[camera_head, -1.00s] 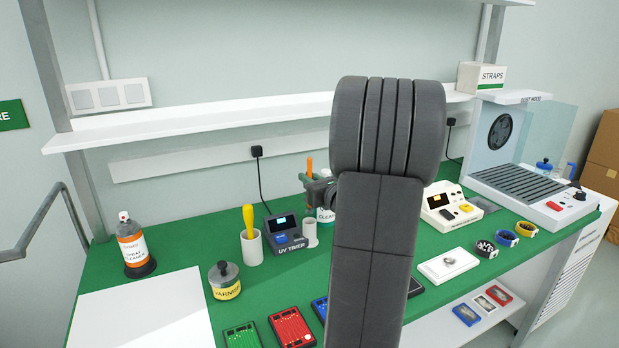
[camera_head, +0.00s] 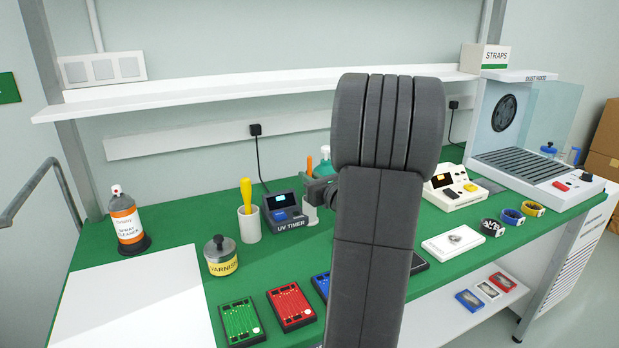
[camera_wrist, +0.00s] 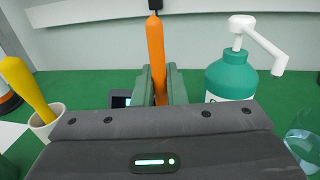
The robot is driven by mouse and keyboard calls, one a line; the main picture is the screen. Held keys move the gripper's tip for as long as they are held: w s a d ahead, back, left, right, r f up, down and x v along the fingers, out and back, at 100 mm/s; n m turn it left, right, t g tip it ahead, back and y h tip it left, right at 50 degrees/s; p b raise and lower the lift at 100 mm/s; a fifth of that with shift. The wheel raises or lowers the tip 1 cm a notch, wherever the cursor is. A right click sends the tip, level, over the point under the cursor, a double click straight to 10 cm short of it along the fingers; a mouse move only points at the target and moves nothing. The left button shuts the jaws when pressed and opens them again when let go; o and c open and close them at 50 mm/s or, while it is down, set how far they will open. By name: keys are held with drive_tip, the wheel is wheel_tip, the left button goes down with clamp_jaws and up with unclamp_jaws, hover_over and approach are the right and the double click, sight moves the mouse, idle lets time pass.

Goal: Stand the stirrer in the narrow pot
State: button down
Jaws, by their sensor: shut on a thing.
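The stirrer, with an orange handle (camera_wrist: 155,50), stands upright between the green fingers of my gripper (camera_wrist: 160,88). Its orange top also shows in the head view (camera_head: 309,165). My gripper (camera_head: 320,188) is shut on it. The narrow pot, a slim pale cylinder (camera_head: 310,213), stands right of the UV timer, just below my gripper in the head view and partly covered by it. The stirrer's lower end is hidden, so I cannot tell whether it is inside the pot.
A UV timer (camera_head: 286,211) stands beside the pot. A wider white cup (camera_head: 249,225) holds a yellow-handled tool (camera_head: 246,194). A teal pump bottle (camera_wrist: 231,75) stands behind right, and a clear glass (camera_wrist: 303,145) at right. A varnish jar (camera_head: 221,258) stands nearer the front.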

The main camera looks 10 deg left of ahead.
drive_tip(key=c, duration=1.4)
unclamp_jaws()
drive_tip(key=v, duration=1.4)
drive_tip(key=shift+w+a, duration=0.15)
